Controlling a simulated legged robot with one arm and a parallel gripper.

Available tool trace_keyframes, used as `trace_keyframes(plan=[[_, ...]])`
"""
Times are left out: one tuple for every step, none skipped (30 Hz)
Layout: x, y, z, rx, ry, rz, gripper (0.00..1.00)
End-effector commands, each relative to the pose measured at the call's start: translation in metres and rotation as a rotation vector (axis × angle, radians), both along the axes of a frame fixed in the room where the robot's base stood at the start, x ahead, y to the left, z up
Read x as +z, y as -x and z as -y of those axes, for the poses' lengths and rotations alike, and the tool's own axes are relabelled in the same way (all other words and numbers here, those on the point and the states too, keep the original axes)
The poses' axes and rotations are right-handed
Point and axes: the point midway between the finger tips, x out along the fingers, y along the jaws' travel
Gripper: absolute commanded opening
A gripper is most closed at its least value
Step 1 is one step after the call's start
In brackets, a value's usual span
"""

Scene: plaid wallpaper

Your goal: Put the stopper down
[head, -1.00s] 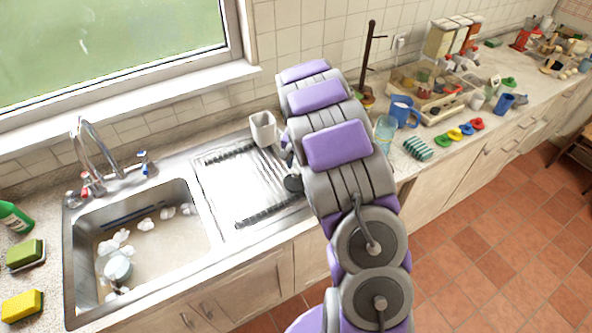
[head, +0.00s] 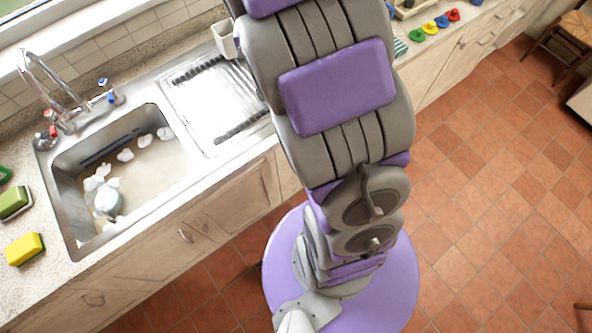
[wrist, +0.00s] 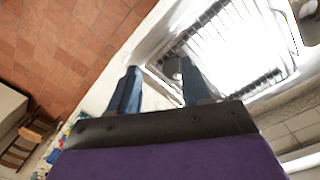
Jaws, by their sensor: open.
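In the wrist view, my gripper (wrist: 158,66) is open, its two dark blue fingers spread apart. A small dark grey round thing, likely the stopper (wrist: 173,68), shows between the fingers, closer to the right one. It appears to lie at the edge of the metal draining board (wrist: 232,48), with no finger clearly closed on it. The picture is too small to tell whether a finger touches it. In the head view my arm hides the gripper and the stopper; the draining board (head: 207,112) shows left of the arm.
The sink (head: 68,205) holds foam and a pale dish (head: 107,201). A tap (head: 45,75) stands behind it. A white holder (head: 224,40) stands behind the draining board. Sponges (head: 24,249) lie at left. Coloured pieces (head: 429,27) lie on the right counter. The tiled floor is open.

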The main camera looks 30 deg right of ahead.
Motion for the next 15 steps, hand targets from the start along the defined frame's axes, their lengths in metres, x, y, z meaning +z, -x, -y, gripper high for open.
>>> trace_keyframes(plan=[[0.009, 0.018, -0.012, 0.029, -0.003, -0.004, 0.48], [0.014, 0.028, -0.017, 0.048, -0.004, -0.007, 0.48], [0.018, 0.041, -0.024, 0.071, -0.007, -0.014, 0.48], [0.021, 0.052, -0.029, 0.090, -0.011, -0.018, 0.48], [0.024, 0.063, -0.033, 0.109, -0.015, -0.023, 0.48], [0.028, 0.076, -0.039, 0.136, -0.020, -0.027, 0.48], [0.031, 0.087, -0.043, 0.156, -0.024, -0.031, 0.48], [0.032, 0.099, -0.048, 0.176, -0.030, -0.037, 0.48], [0.034, 0.113, -0.054, 0.206, -0.035, -0.042, 0.48], [0.037, 0.124, -0.058, 0.228, -0.038, -0.043, 0.48], [0.037, 0.135, -0.062, 0.250, -0.043, -0.050, 0.48], [0.038, 0.150, -0.067, 0.281, -0.050, -0.055, 0.48], [0.039, 0.161, -0.071, 0.305, -0.054, -0.057, 0.48], [0.039, 0.172, -0.075, 0.329, -0.058, -0.062, 0.48], [0.038, 0.188, -0.080, 0.362, -0.063, -0.068, 0.48]])
